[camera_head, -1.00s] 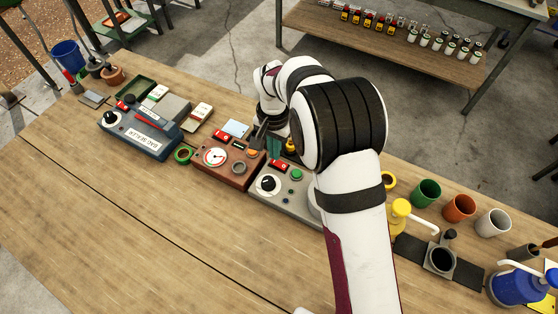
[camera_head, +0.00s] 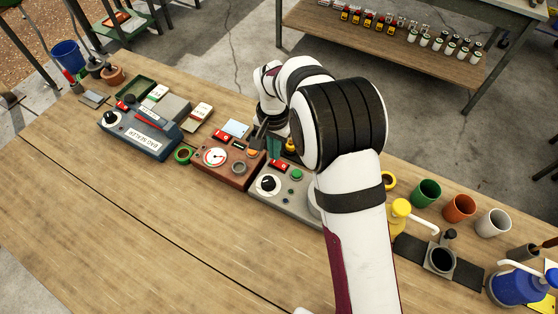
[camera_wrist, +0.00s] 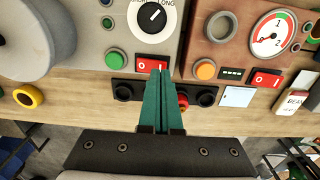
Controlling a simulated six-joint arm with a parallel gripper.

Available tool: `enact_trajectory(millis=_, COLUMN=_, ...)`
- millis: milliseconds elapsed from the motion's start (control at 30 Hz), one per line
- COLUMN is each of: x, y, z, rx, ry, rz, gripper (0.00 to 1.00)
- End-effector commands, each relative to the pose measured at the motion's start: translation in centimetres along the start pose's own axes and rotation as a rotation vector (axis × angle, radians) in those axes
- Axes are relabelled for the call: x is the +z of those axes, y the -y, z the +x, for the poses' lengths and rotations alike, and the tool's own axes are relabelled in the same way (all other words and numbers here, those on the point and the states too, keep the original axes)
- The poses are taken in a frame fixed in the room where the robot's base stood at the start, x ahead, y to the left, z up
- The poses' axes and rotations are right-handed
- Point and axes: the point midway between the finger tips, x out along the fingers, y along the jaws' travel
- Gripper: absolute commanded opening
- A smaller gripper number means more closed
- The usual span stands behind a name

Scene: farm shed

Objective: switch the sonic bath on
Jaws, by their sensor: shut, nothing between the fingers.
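A grey box (camera_head: 285,202) with a dark knob (camera_head: 268,184), a green button (camera_head: 296,174) and a round drum is partly behind my arm; I read no sonic bath label on it. In the wrist view the box (camera_wrist: 115,45) shows its drum (camera_wrist: 35,35) at left and a red rocker switch (camera_wrist: 145,65) marked 0 and 1. My gripper (camera_wrist: 160,74) is shut and empty, its teal fingertips at the switch and overlapping its 1 end. I cannot tell whether they touch it or which side is pressed. In the head view the fingers (camera_head: 274,147) show just behind the box.
A brown box (camera_head: 222,170) with a gauge and its own red switch (camera_wrist: 265,79) stands close beside. A black strip with sockets (camera_wrist: 207,96) and a red button lies under the fingers. A blue bag sealer (camera_head: 140,135) is farther left. The front of the table (camera_head: 130,230) is clear.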

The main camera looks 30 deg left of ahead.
Motion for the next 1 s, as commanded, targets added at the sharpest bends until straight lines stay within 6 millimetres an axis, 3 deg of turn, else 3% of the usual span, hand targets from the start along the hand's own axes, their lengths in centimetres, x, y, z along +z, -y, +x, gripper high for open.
enact_trajectory(millis=1000, x=0.0, y=0.0, z=1.1, rx=0.0, ry=0.0, rz=0.0, gripper=0.0)
